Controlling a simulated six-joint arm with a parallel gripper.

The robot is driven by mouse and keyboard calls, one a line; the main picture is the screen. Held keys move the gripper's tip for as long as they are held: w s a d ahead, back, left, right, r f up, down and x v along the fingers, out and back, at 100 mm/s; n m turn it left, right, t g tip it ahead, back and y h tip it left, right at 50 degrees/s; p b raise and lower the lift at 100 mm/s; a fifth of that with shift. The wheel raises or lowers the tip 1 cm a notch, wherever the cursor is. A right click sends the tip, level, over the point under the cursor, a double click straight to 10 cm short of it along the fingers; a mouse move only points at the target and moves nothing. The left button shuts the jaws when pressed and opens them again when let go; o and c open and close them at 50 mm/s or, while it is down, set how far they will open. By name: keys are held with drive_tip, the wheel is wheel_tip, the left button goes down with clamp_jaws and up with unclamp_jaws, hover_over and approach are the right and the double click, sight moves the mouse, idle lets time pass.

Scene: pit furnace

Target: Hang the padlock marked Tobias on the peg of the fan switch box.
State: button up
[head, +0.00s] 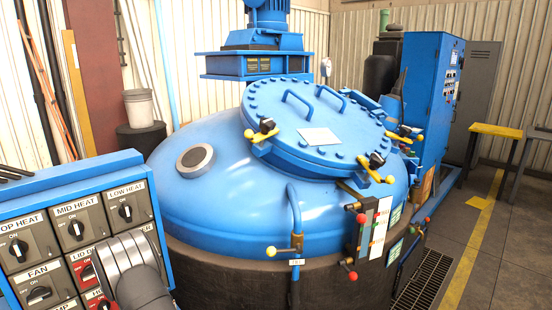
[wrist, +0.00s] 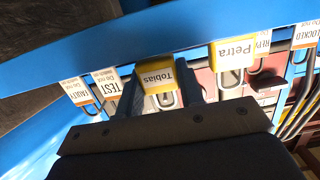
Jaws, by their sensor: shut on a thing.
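The Tobias padlock (wrist: 157,76) carries a yellow-edged white label, upside down in the wrist view. My gripper (wrist: 166,88) is shut on it, with a finger on either side. Part of its metal shackle shows below the label. I cannot tell whether it is still resting on anything. The fan switch box (head: 40,288) is at the lower left of the head view, a grey box with a black knob and a FAN label. Its peg cannot be made out. My grey arm stands to the right of it and hides part of the panel; my gripper is out of sight there.
The Petra padlock (wrist: 233,55) hangs close to the right of my gripper, with a LOCKED tag (wrist: 304,33) beyond. TEST (wrist: 108,84) and FAULTY (wrist: 78,91) tags hang at left. A blue edge (wrist: 150,40) runs behind. The blue vessel (head: 225,210) stands right of the panel.

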drive_tip(key=shift+s+d, duration=0.1)
drive_tip(key=f+v, duration=0.1)
drive_tip(key=v, duration=0.5)
drive_tip(key=shift+s+d, duration=0.3)
idle(0.8)
idle(0.4)
drive_tip(key=n+g+y, duration=0.3)
drive_tip(key=n+g, duration=0.1)
drive_tip(key=g, duration=0.1)
approach(65, 299)
drive_tip(key=s, duration=0.3)
drive_tip(key=shift+t, duration=0.3)
drive_tip(key=shift+w+a+f, duration=0.2)
drive_tip(key=shift+w+a, duration=0.7)
drive_tip(key=shift+a, duration=0.05)
drive_tip(key=shift+w+a+f, duration=0.25)
drive_tip(key=shift+w+a, duration=0.65)
drive_tip(key=shift+a, duration=0.05)
drive_tip(key=shift+w+a+f, duration=0.2)
drive_tip(key=shift+w+a, duration=0.7)
drive_tip(key=shift+a, duration=0.05)
drive_tip(key=shift+w+f, duration=0.1)
